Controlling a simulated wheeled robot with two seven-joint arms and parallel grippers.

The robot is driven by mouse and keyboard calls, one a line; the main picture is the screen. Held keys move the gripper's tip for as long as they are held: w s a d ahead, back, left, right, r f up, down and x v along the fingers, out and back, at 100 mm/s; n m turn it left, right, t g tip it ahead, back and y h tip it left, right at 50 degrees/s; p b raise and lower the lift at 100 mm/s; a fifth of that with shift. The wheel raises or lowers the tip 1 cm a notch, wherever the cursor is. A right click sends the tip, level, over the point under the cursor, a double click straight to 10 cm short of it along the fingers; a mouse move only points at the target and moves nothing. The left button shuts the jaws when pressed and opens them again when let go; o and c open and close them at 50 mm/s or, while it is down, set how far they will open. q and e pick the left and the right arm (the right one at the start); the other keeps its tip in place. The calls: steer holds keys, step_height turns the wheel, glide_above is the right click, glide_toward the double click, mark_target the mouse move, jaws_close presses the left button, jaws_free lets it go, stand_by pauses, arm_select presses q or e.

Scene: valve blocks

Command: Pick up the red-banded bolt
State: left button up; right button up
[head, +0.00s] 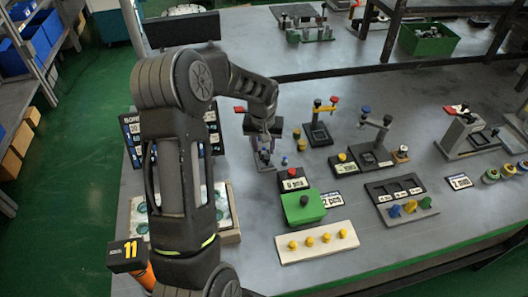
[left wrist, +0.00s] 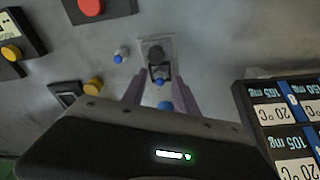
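I cannot make out a red band on any bolt. A small blue-topped piece (head: 284,161) stands just right of the gripper; a similar one shows in the left wrist view (left wrist: 121,55). My right gripper is not in view.
A red-button block (head: 292,184), a green box (head: 303,208) and a pale strip with several yellow pegs (head: 318,251) stand at the front. Clamp stands (head: 320,130) are to the right. A label board (left wrist: 290,115) lies close to the gripper's right in the left wrist view.

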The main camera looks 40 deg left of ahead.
arm_select(q)
steer(key=shift+c, duration=0.3)
jaws_close()
stand_by(0.6)
